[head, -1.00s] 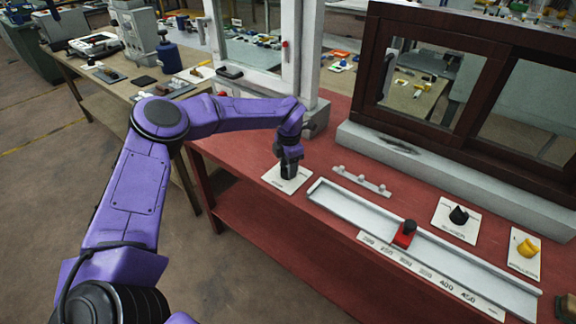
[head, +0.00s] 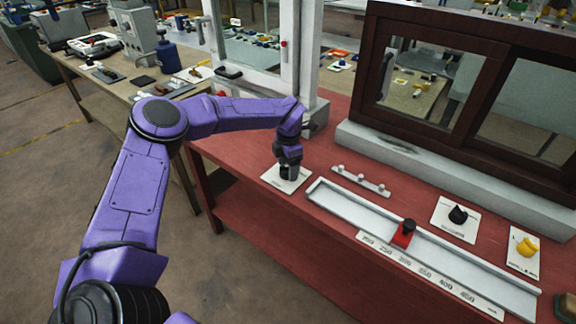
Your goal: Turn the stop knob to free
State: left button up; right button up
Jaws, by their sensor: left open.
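My left gripper (head: 289,173) points down over a white plate (head: 273,181) at the left end of the red bench. It is open, its dark fingers low at the plate's middle. Whatever stands on the plate between the fingers is hidden, and I cannot tell whether they touch it. A red slider with a black knob (head: 408,226) sits on a long pale rail (head: 340,199). A black pointed knob (head: 458,215) and a yellow knob (head: 527,246) stand on white plates at the right. I cannot read which is the stop knob. My right gripper is not in view.
A numbered strip (head: 430,272) lies along the rail's front. A small bar with several pegs (head: 361,181) lies behind the rail. A dark-framed sliding window (head: 375,60) stands along the bench's back. Bare red bench lies between the plates and the rail.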

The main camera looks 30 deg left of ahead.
pick_arm(q)
notch_tip(320, 180, up, 10)
jog(key=b, duration=0.2)
jog(key=shift+d+r, duration=0.2)
jog(key=shift+r, duration=0.05)
jog(key=shift+s, duration=0.1)
